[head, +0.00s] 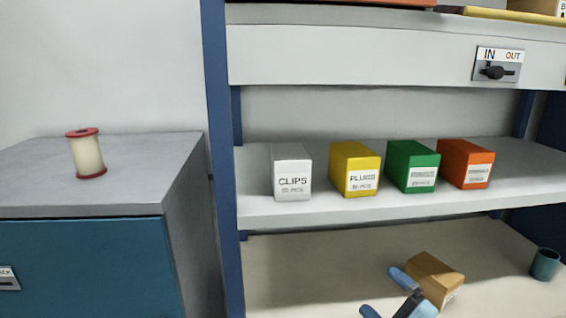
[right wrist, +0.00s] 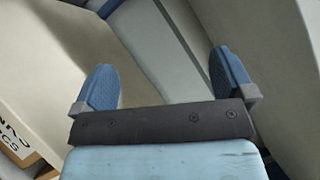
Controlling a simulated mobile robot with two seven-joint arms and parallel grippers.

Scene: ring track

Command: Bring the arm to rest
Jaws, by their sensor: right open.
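My right gripper (head: 384,293) shows at the bottom of the head view, low in front of the lower shelf. Its two blue fingertips are apart, with nothing seen between them. In the right wrist view the same gripper (right wrist: 163,77) has its fingers spread wide and empty. A tan box (head: 436,272) lies on the lower shelf just right of the gripper, partly hidden behind it; I cannot tell if they touch. A labelled box side (right wrist: 14,135) shows at the left edge of the right wrist view. My left gripper is not in view.
White (head: 292,172), yellow (head: 355,169), green (head: 412,167) and orange (head: 466,164) boxes line the middle shelf (head: 255,208). A teal cup (head: 544,264) stands at lower right. A blue post (head: 217,120) and a cabinet (head: 80,255) with a spool (head: 86,155) are left.

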